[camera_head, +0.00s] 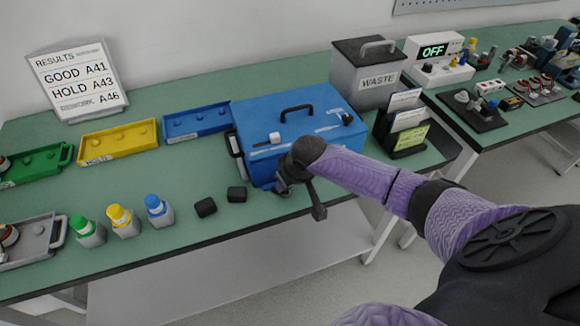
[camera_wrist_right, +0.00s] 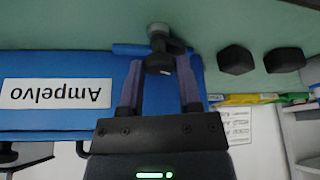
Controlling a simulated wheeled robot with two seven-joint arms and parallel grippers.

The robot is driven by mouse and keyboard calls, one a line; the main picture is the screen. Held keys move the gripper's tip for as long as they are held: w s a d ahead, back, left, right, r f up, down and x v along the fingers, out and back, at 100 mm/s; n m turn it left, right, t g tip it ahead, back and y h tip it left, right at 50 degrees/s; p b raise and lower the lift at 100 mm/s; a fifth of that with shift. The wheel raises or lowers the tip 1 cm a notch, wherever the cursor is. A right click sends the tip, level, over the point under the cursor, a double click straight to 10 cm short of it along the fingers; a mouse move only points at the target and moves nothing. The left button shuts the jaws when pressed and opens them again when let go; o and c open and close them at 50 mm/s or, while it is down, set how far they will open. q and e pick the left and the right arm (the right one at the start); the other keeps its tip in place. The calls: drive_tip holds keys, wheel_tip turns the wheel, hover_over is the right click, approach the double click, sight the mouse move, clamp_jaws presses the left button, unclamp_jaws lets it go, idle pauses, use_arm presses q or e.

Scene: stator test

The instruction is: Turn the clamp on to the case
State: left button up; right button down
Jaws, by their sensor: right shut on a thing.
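The blue case (camera_head: 280,112), with a dark carrying handle on its lid, stands on the green bench. In the right wrist view it is the blue body (camera_wrist_right: 60,65) with an upside-down "Ampelvo" label. My right gripper (camera_head: 283,186) is at the case's front edge, and its wrist covers most of that spot. In the right wrist view the fingers of my right gripper (camera_wrist_right: 159,76) are shut on the dark round knob of the clamp (camera_wrist_right: 157,63), beside the case's edge. A pale round end shows beyond the knob. My left gripper is not in view.
Two dark blocks (camera_head: 237,194) lie left of the case. Several capped bottles (camera_head: 123,222) stand further left. Blue (camera_head: 196,122) and yellow (camera_head: 118,141) trays lie behind. A waste bin (camera_head: 366,78) and document holder (camera_head: 401,134) stand to the right.

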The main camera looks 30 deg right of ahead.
drive_tip(key=m+p, duration=0.1)
drive_tip(key=m+h+p, duration=0.1)
drive_tip(key=m+p, duration=0.1)
drive_tip(key=shift+a+r, duration=0.2)
drive_tip(key=shift+r, duration=0.15)
drive_tip(key=m+h+p, duration=0.1)
drive_tip(key=m+p, duration=0.1)
drive_tip(key=shift+f+m, duration=0.15)
drive_tip(key=shift+m, duration=0.15)
drive_tip(key=shift+a+f+m+g+h+p, duration=0.1)
drive_tip(key=shift+m+g+h+p, duration=0.25)
drive_tip(key=shift+m, duration=0.55)
drive_tip(key=shift+w+m+g+h, duration=0.1)
drive_tip(key=shift+m+g+h, duration=0.15)
drive_tip(key=shift+m, duration=1.55)
drive_tip(key=shift+w+m+g+h, duration=0.1)
drive_tip(key=shift+m+g+h, duration=0.3)
drive_tip(key=shift+m+h, duration=0.15)
drive_tip(key=shift+c, duration=1.4)
unclamp_jaws()
